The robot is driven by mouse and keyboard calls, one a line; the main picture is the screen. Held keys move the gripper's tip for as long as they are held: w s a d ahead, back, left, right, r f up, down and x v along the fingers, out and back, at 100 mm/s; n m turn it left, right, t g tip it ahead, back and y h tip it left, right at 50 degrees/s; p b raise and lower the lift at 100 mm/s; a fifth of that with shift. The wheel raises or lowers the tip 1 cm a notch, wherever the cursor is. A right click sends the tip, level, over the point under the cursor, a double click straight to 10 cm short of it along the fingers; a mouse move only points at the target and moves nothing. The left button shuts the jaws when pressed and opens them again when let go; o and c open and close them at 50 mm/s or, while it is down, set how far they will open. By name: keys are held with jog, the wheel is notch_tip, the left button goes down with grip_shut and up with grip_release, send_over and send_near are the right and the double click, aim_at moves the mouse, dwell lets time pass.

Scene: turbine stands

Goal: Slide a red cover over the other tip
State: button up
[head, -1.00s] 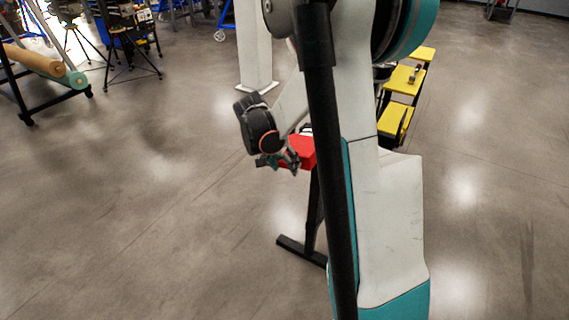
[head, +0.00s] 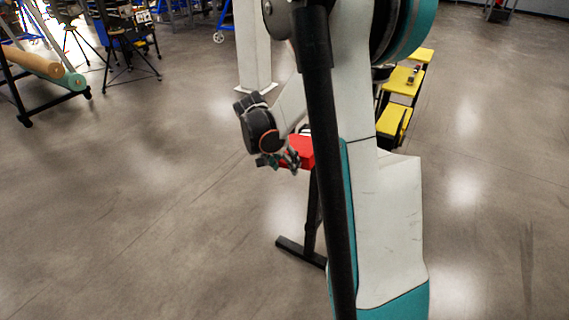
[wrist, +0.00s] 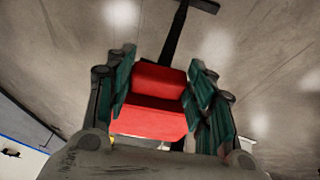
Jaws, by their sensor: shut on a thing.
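The red cover (head: 301,151) sits at the end of a black stand (head: 311,215) with a flat foot on the floor. In the wrist view the red cover (wrist: 155,100) lies between the two green-padded fingers of my gripper (wrist: 164,72). My gripper (head: 279,160) is shut on the cover, with a finger on each side of it. The black leg and foot of the stand (wrist: 176,35) show beyond the cover in the wrist view. My arm hides part of the stand in the head view, and I cannot see the tip inside the cover.
Several yellow-topped stands (head: 393,122) stand in a row behind my arm at the right. A white column (head: 254,50) rises at the back. A black rack with rolls (head: 45,68) and tripods stand at the back left. The floor at left and right is clear.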

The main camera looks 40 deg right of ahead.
jog(key=o, duration=1.6)
jog(key=shift+o, duration=0.8)
jog(key=shift+r, duration=0.15)
jog(key=p+v, duration=0.4)
jog(key=v, duration=0.2)
jog(key=shift+r, duration=0.35)
jog(key=shift+a, duration=0.15)
